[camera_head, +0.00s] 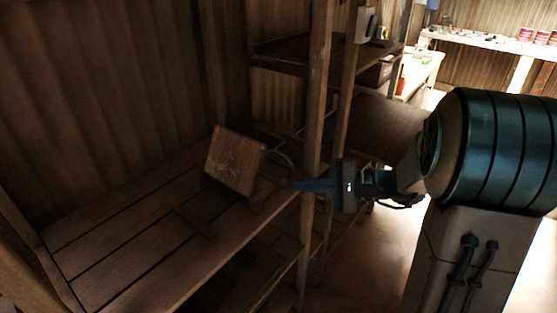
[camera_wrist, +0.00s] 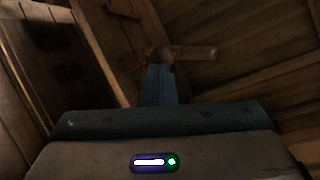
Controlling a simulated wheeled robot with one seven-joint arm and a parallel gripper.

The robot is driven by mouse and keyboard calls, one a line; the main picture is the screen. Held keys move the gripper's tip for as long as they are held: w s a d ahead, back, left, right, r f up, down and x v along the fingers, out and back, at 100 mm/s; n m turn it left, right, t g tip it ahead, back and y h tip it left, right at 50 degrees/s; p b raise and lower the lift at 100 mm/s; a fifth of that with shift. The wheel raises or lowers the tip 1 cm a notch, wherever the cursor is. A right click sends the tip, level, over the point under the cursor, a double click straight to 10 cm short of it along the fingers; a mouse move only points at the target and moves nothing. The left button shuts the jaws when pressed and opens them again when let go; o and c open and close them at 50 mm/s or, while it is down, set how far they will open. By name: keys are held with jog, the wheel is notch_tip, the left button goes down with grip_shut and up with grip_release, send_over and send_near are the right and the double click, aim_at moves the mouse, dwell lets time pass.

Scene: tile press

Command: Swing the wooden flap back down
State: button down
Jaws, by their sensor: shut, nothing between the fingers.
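The wooden flap (camera_head: 236,160) is a square brown board in the head view. It stands raised and tilted above the slatted wooden bench. My gripper (camera_head: 291,186) reaches in from the right, its shut fingers just right of the flap's lower right side. In the wrist view the fingers (camera_wrist: 159,68) are together and empty. Their tips are close to a small wooden bar with a rounded end (camera_wrist: 190,52); I cannot tell whether they touch it. The flap's hinge and the rest of the press are dark and hard to make out.
The slatted bench (camera_head: 110,240) is mostly clear to the left of the flap. A wooden post (camera_head: 316,90) rises at its front edge, close to my arm. Shelves (camera_head: 385,125) stand behind to the right. A far bench (camera_head: 480,42) carries several cans.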

jog(key=w+d+m+t+y+b, duration=0.1)
jog(key=w+d+m+t+y, duration=0.1)
jog(key=w+d+t, duration=0.4)
jog(key=w+a+r+p, duration=0.2)
jog(key=a, duration=1)
jog(key=shift+a+r+m+g, duration=0.15)
jog(key=shift+m+g, duration=0.15)
jog(key=shift+g, duration=0.1)
jog(key=shift+b, duration=0.3)
